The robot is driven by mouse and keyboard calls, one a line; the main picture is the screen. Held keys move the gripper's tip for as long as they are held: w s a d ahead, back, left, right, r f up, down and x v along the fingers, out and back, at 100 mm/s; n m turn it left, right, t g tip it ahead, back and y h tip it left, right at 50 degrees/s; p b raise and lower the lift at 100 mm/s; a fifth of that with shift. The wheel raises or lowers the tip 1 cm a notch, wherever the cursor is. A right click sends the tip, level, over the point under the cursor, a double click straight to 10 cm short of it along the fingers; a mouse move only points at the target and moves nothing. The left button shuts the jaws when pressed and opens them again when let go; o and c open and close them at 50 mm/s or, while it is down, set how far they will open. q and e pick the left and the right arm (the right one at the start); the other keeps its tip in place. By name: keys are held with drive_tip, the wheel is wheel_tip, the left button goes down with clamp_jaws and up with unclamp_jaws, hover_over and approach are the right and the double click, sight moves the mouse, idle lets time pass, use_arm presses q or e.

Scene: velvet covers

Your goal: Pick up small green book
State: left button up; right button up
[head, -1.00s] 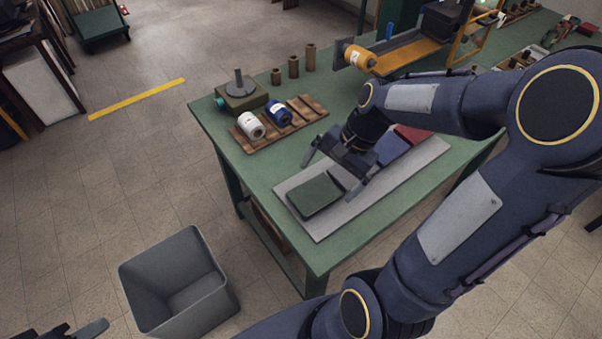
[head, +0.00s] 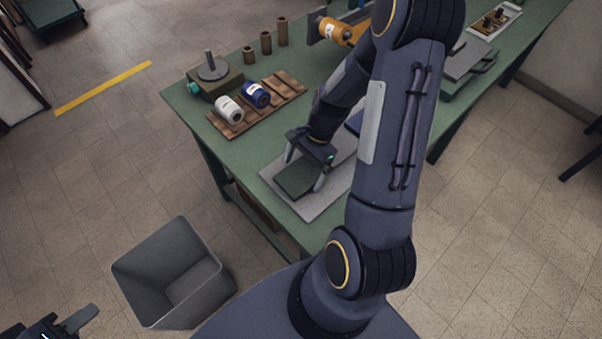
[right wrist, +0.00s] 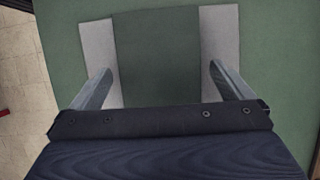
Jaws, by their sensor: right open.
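The small green book (head: 296,180) lies flat on a light grey board (head: 318,208) near the front corner of the green table. In the right wrist view the green book (right wrist: 157,58) is ahead of and between the fingers, with the board showing on both sides. My right gripper (head: 305,168) is open over the book, one finger on either side of it; whether the fingers touch it I cannot tell. It also shows open in the right wrist view (right wrist: 160,85). My left gripper (head: 80,322) is at the lower left corner, partly cut off, far from the book.
A wooden rack with a white spool (head: 228,109) and a blue spool (head: 256,94) lies behind the book. A blue book (head: 354,122) is partly hidden by my right arm. A grey bin (head: 172,272) stands on the floor left of the table.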

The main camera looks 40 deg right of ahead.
drive_tip(key=shift+c, duration=0.4)
drive_tip(key=c, duration=0.9)
drive_tip(key=shift+c, duration=0.2)
